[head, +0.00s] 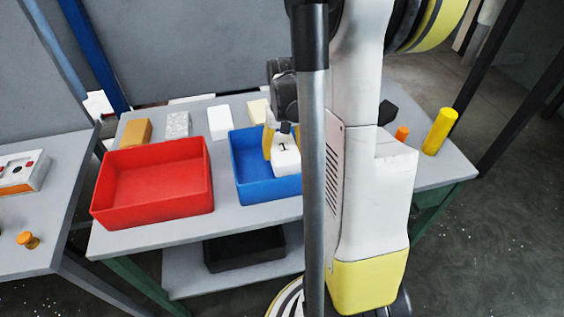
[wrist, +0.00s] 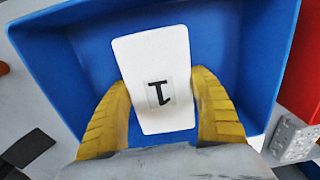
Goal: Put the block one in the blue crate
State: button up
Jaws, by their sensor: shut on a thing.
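Block one (head: 286,160) is a white block with a black "1" on a label. It also shows in the wrist view (wrist: 150,50). My gripper (head: 276,147) has yellow fingers, shut on two opposite sides of the block; they also show in the wrist view (wrist: 160,95). The blue crate (head: 247,184) stands on the grey table, right of the red crate. In the wrist view the blue crate (wrist: 75,75) surrounds the block. The block is over or within the crate's opening; I cannot tell whether it touches the floor. My arm hides the crate's right part.
The red crate (head: 150,213) stands empty to the left. Behind the crates are a wooden block (head: 135,133), a speckled grey block (head: 177,124), a white block (head: 220,122) and a cream block (head: 257,111). A yellow cylinder (head: 439,131) and an orange cylinder (head: 402,133) stand right.

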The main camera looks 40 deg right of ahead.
jog(key=shift+f+b, duration=0.6)
jog(key=shift+f, duration=1.25)
jog(key=shift+f, duration=0.1)
jog(key=shift+f, duration=0.15)
jog(key=o, duration=1.1)
